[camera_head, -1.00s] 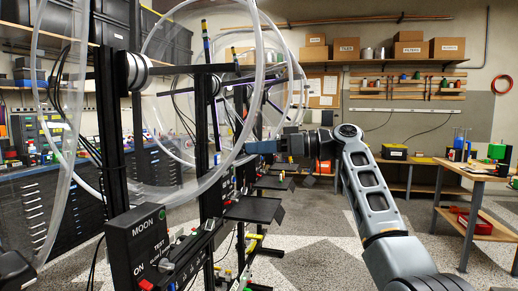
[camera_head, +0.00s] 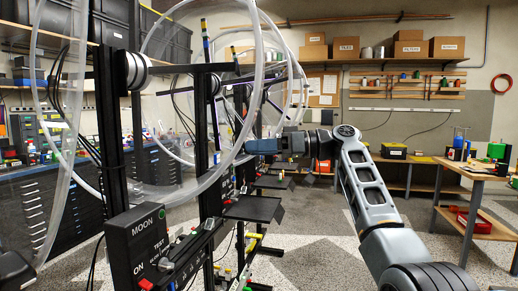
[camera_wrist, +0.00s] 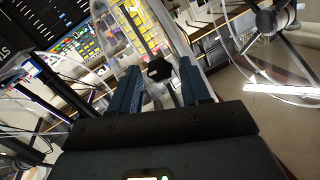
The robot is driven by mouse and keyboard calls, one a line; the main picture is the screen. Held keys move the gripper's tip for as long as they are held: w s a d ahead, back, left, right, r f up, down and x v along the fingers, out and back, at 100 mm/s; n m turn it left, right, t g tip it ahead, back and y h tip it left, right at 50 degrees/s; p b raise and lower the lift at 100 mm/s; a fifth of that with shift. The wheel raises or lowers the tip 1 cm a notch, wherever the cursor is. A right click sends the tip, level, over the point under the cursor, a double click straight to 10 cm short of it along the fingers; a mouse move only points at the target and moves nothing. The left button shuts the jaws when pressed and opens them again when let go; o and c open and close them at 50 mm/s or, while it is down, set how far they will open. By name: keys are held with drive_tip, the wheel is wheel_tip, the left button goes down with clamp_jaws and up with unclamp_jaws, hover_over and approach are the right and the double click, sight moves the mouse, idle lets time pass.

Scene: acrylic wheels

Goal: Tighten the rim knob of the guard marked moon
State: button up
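The black box marked MOON (camera_head: 136,248) stands at the lower left in the head view, with a green light and a red switch. Above it a large clear acrylic wheel guard with a pale rim (camera_head: 262,70) is mounted on a dark post. My gripper (camera_head: 250,146) is at the rim's lower right side; its fingers look blue. In the wrist view my gripper (camera_wrist: 160,82) is open, one finger on each side. A black knob (camera_wrist: 158,68) on the clear rim shows between the fingertips; I cannot tell whether they touch it.
More clear wheels (camera_head: 298,85) and posts stand behind in a row. Black trays (camera_head: 255,209) stick out below my gripper. A wooden workbench (camera_head: 480,180) stands at the right. The floor between is free. In the wrist view another clear wheel with a dark hub (camera_wrist: 275,18) is at the upper right.

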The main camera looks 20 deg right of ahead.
drive_tip(key=shift+o, duration=0.7)
drive_tip(key=b+v, duration=0.1)
drive_tip(key=v, duration=0.6)
drive_tip(key=shift+s+d, duration=0.2)
drive_tip(key=shift+d, duration=0.15)
